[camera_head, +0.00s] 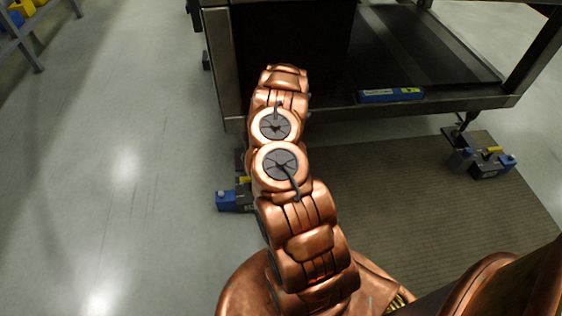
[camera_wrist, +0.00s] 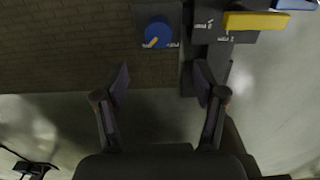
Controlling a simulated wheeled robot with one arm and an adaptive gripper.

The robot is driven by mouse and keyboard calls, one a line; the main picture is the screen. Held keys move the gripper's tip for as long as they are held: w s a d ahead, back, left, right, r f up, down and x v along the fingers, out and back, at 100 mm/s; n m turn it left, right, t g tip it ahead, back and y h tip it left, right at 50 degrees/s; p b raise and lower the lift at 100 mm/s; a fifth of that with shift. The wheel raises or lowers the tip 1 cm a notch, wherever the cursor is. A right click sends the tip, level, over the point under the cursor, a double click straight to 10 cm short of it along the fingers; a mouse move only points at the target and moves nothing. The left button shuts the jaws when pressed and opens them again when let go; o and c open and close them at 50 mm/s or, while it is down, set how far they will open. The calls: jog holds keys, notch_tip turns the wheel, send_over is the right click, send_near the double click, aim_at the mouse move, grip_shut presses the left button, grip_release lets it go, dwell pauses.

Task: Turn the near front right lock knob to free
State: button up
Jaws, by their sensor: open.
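In the wrist view, a round blue knob (camera_wrist: 158,33) with a yellow pointer mark sits on a dark plate (camera_wrist: 146,12). The mark points to the lower left, and small white labels lie beside and below the knob, too small to read. My gripper (camera_wrist: 162,78) is open and empty, its two fingers spread below the knob and apart from it. In the head view my copper arm hides the gripper. A blue and yellow lock unit (camera_head: 235,199) shows partly behind the arm, and another (camera_head: 485,158) stands at the right. I cannot tell which of them the wrist view shows.
A yellow bar (camera_wrist: 256,20) on a dark block stands right of the knob. A dark metal frame cart (camera_head: 440,104) with a blue labelled block (camera_head: 390,95) on its edge stands above. A brown ribbed mat (camera_head: 420,195) lies below. Open grey floor (camera_head: 120,200) lies left.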

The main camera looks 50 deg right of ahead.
jog(key=shift+r, duration=0.65)
